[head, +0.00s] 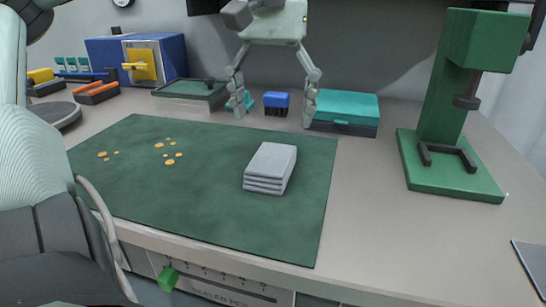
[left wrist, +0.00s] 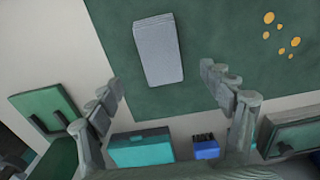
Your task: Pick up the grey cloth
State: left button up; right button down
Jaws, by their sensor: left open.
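The grey cloth (head: 270,167) lies folded in a neat stack on the dark green mat (head: 215,215), right of the mat's middle. It also shows in the left wrist view (left wrist: 158,50), flat and whole. My left gripper (head: 273,117) is open and empty, with its fingers spread apart and pointing down behind the cloth, near the mat's far edge. In the left wrist view my left gripper (left wrist: 160,76) has its fingertips to either side of the cloth's near end, apart from it. My right gripper is not in view.
Small orange pieces (head: 168,162) lie on the mat's left. A teal box (head: 345,110), a blue brush (head: 276,103) and a green tray (head: 189,88) stand behind it. A green press (head: 450,130) stands at right. The table between mat and press is clear.

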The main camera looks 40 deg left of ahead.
aim_at(271, 158)
pick_arm(q)
jog(key=f, duration=0.7)
jog(key=shift+s+d, duration=0.1)
jog(key=shift+s, duration=0.1)
jog(key=shift+c, duration=0.6)
jog(key=c, duration=1.1)
jog(key=shift+r, duration=0.1)
jog(key=shift+c, duration=0.2)
